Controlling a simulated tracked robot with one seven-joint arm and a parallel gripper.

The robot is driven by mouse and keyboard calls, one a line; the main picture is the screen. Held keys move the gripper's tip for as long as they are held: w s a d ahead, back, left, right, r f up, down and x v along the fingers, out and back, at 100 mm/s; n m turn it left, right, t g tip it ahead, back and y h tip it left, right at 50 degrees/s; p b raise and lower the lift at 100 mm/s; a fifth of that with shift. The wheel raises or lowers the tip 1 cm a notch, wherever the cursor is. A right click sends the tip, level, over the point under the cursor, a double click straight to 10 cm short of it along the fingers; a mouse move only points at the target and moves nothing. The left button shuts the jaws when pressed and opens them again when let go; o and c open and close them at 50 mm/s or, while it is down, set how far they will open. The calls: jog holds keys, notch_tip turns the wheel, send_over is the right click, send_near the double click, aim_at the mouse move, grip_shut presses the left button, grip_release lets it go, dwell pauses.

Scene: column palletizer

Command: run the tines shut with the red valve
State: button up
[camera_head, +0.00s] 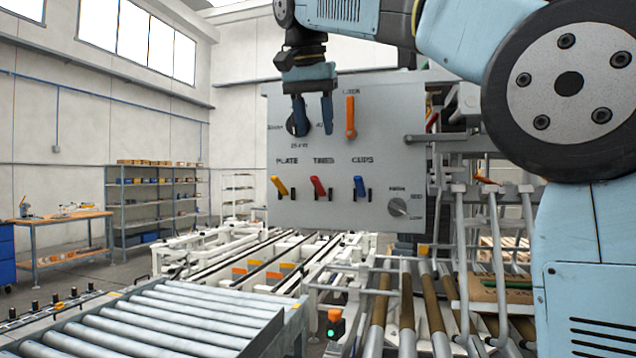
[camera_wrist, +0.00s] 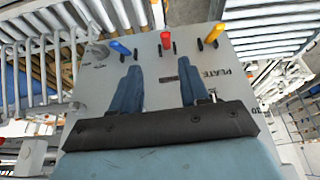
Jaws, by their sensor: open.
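The red valve (camera_head: 319,187) is a small lever under the label TINES, in the middle of a row on the grey panel (camera_head: 300,220). It tilts to the upper left in the head view. The yellow lever (camera_head: 279,186), under PLATE, is left of it and the blue lever (camera_head: 360,186), under CLIPS, is right. My gripper (camera_head: 313,112) is open and empty, fingers down, above the row. In the wrist view the red valve (camera_wrist: 166,40) stands beyond and between the spread fingertips of my gripper (camera_wrist: 159,65), apart from them.
An upright orange lever (camera_head: 351,118) stands close right of my fingers. A dark dial (camera_head: 297,123) is partly hidden behind them. A grey dial (camera_head: 398,207) sits at the panel's lower right. A roller conveyor (camera_head: 170,318) and white rails lie below; metal bars (camera_head: 495,250) stand right of the panel.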

aim_at(316, 181)
jog(key=x, duration=1.3)
jog(key=shift+w+a, duration=0.3)
jog(key=shift+a, duration=0.05)
grip_shut()
